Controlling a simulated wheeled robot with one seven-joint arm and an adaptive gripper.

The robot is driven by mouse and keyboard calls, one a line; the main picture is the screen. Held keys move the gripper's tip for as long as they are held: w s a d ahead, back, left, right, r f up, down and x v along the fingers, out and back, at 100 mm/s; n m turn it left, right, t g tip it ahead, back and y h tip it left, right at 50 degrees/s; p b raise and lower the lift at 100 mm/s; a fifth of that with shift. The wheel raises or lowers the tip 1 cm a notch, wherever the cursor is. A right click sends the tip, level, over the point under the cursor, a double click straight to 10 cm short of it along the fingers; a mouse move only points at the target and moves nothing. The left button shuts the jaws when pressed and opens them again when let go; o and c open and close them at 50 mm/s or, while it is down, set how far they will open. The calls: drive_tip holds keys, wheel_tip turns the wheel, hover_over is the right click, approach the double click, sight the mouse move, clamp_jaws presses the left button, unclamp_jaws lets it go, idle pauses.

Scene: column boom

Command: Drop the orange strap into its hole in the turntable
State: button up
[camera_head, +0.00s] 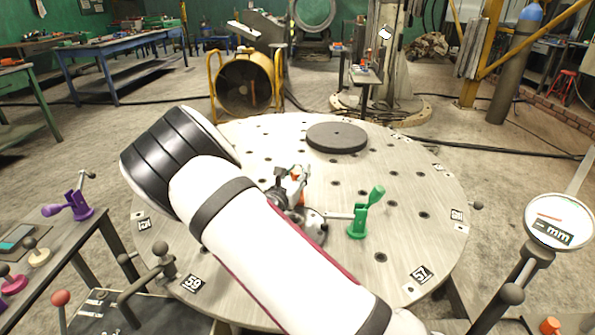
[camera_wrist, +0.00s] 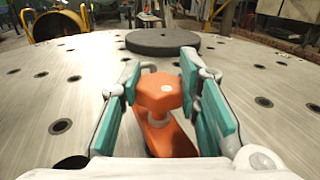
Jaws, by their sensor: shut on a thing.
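The orange strap (camera_wrist: 158,93) has a hexagonal knob-like head and a flat arm below it. My gripper (camera_wrist: 160,85) is shut on it, with teal pads on both sides of the head. In the head view my gripper (camera_head: 293,178) is over the middle of the turntable (camera_head: 240,225), and only a small bit of the orange strap (camera_head: 297,173) shows, the rest hidden by my arm. The turntable is a round grey plate with many dark holes; it also shows in the wrist view (camera_wrist: 255,75). I cannot tell whether the strap touches the plate.
A green clamp (camera_head: 362,218) stands on the plate right of my gripper. A dark disc (camera_head: 337,137) lies toward the far side, also in the wrist view (camera_wrist: 163,42). A purple clamp (camera_head: 72,206) is on the left side table. A round gauge (camera_head: 558,221) stands at the right.

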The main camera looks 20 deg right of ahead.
drive_tip(key=shift+f, duration=0.35)
drive_tip(key=shift+r, duration=0.1)
idle(0.3)
drive_tip(key=shift+r+p, duration=0.5)
drive_tip(key=shift+r, duration=0.2)
drive_tip(key=shift+p, duration=0.45)
idle(1.2)
drive_tip(key=shift+f, duration=0.8)
idle(0.4)
drive_tip(key=shift+r, duration=0.15)
drive_tip(key=shift+r+p, duration=0.3)
drive_tip(key=shift+r, duration=0.35)
drive_tip(key=shift+p, duration=0.3)
idle(0.9)
